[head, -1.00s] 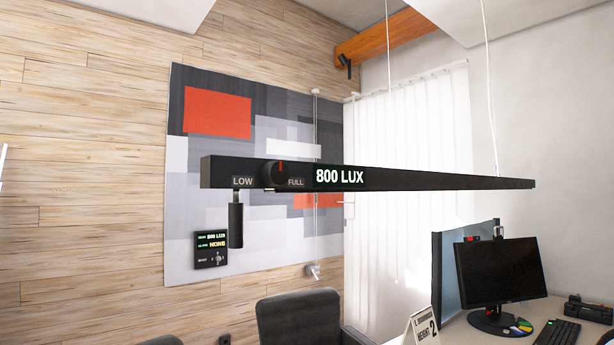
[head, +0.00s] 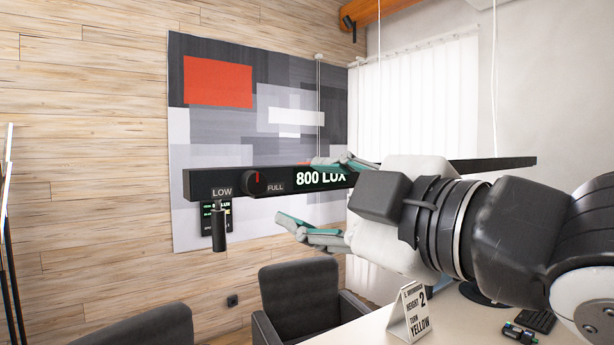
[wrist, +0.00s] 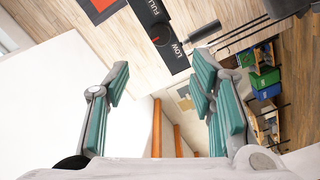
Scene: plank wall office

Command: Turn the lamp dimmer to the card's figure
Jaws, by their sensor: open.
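The lamp is a black hanging bar (head: 205,183) with a lit "800 LUX" readout (head: 320,177), part of it close behind my upper finger. Its round black dimmer knob (head: 257,183) sits between "LOW" and "FULL", red mark pointing about up. The knob also shows in the wrist view (wrist: 158,27), beyond my fingertips.
A black handle (head: 219,225) hangs under the bar's left end, partly hiding a small wall panel (head: 207,222). Dark chairs (head: 300,295) stand below. The desk (head: 455,325) is at lower right. A patterned wall panel (head: 215,130) hangs behind the lamp.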

